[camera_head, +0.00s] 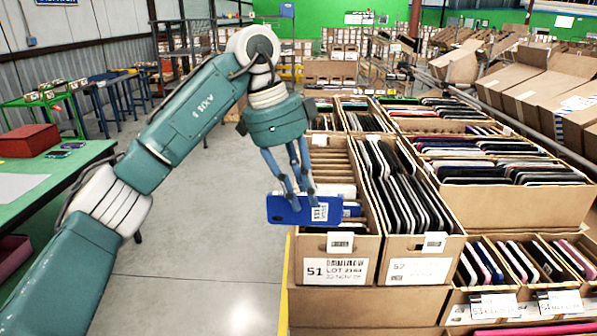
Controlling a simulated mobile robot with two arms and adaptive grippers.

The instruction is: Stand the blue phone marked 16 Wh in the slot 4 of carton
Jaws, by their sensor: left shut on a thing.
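The blue phone (287,212) with a white label is held sideways, its long edge roughly level. My left gripper (302,196) is shut on it from above. The phone hangs at the front left of the carton marked 51 (312,245), overlapping its left edge in the picture. I cannot tell whether it touches the carton, and the print on its label is too small to read. The carton has a row of cardboard dividers (327,160), with slots that look mostly empty toward the back. Slot numbers are not readable. My right gripper is not in view.
A carton marked 52 (418,271), full of dark phones, stands directly to the right. More filled cartons (515,200) lie beyond it. The grey floor between is clear.

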